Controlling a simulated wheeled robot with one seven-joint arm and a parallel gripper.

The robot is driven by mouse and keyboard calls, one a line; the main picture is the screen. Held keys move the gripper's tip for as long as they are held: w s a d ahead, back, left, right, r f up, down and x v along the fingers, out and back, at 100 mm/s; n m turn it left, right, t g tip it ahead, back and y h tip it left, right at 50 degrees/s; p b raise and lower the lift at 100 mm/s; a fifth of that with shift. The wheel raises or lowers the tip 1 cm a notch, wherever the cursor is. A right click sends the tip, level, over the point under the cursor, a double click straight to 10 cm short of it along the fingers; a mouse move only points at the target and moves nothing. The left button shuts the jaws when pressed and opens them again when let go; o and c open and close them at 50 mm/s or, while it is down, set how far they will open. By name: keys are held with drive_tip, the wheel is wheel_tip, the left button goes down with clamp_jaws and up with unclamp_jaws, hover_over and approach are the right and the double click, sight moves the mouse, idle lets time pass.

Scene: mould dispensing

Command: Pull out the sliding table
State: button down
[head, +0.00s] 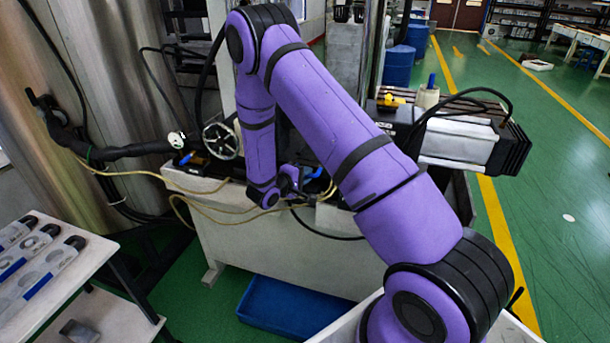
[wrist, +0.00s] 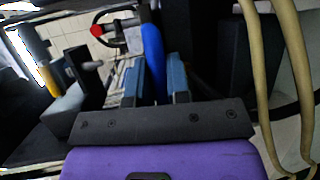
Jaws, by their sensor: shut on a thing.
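My gripper shows in the wrist view (wrist: 155,78) with its two blue-grey fingers on either side of a blue handle (wrist: 152,45). It is shut on that handle. In the head view my gripper (head: 300,182) is at the machine's top edge, partly hidden by my purple arm. A bit of blue shows beside it there; I cannot tell whether it is the handle or a finger. The sliding table itself is mostly hidden behind my arm, so I cannot tell how far out it stands.
The pale machine bed (head: 250,245) stands below my gripper. A handwheel (head: 221,141) is to its left. Yellowish hoses (wrist: 265,70) run close on the right in the wrist view. A blue bin (head: 290,308) lies on the floor. A table with moulds (head: 45,265) is at left.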

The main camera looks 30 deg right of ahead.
drive_tip(key=s+a, duration=1)
drive_tip(key=a, duration=0.3)
drive_tip(key=s+a, duration=1)
drive_tip(key=a, duration=0.3)
drive_tip(key=shift+s+a, duration=0.2)
drive_tip(key=shift+s, duration=0.1)
drive_tip(key=c, duration=1.1)
unclamp_jaws()
drive_tip(key=v, duration=1.1)
